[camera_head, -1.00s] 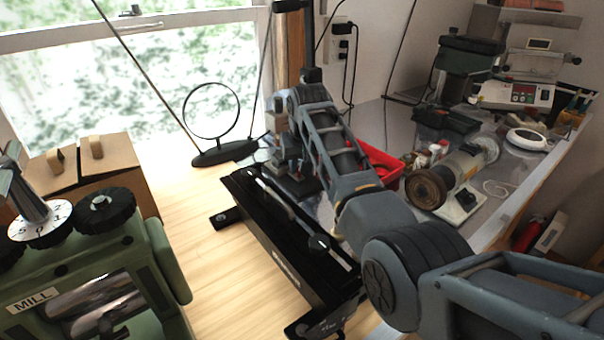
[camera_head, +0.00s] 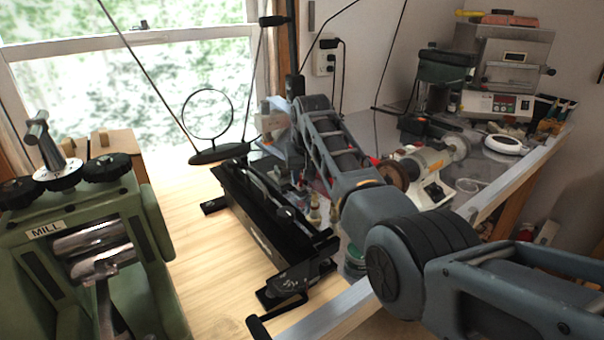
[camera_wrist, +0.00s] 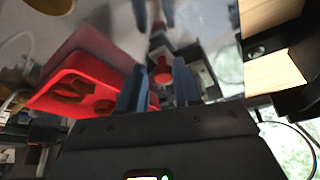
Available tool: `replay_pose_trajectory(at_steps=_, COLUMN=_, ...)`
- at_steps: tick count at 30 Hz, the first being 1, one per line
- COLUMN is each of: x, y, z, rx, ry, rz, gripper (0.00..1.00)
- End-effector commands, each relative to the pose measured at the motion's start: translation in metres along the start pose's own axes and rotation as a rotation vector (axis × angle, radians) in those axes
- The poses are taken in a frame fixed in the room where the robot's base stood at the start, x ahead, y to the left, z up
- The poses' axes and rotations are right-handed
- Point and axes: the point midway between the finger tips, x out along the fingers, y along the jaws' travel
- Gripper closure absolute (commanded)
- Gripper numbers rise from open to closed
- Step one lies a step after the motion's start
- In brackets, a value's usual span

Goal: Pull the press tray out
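My gripper (camera_wrist: 158,88) shows in the wrist view as two blue fingers standing apart, with a gap between them. Beyond the gap are a red knob-like part (camera_wrist: 162,72) and a pale block (camera_wrist: 203,78) of a device I cannot identify for sure. Nothing is clearly held. In the head view my arm reaches over the metal bench toward the window, and its end is mostly hidden behind its own links, near a pale grey block (camera_head: 272,118). I cannot make out a press tray for certain in either view.
A red container (camera_wrist: 75,78) is left of the fingers in the wrist view. A long black machine (camera_head: 265,215) lies along the bench beside my arm. A green mill (camera_head: 90,240) stands left, and a bench grinder (camera_head: 425,165) right. Bare wood (camera_head: 185,245) lies between mill and machine.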

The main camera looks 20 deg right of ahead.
Motion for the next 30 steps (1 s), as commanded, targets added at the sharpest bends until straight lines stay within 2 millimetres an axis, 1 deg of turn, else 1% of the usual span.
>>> replay_pose_trajectory(at_steps=1, x=-0.001, y=0.000, z=-0.001, rx=0.000, ry=0.002, rz=0.000, gripper=0.62)
replay_pose_trajectory(at_steps=5, x=-0.001, y=-0.001, z=-0.002, rx=0.000, ry=0.005, rz=-0.001, gripper=0.50)
replay_pose_trajectory(at_steps=14, x=-0.004, y=-0.001, z=-0.003, rx=-0.001, ry=0.008, rz=-0.002, gripper=0.50)
replay_pose_trajectory(at_steps=17, x=-0.013, y=-0.001, z=-0.003, rx=-0.001, ry=0.011, rz=-0.002, gripper=0.50)
replay_pose_trajectory(at_steps=27, x=-0.062, y=-0.001, z=-0.002, rx=-0.001, ry=0.009, rz=-0.001, gripper=0.50)
replay_pose_trajectory(at_steps=30, x=-0.072, y=-0.001, z=-0.001, rx=-0.001, ry=0.008, rz=-0.001, gripper=0.50)
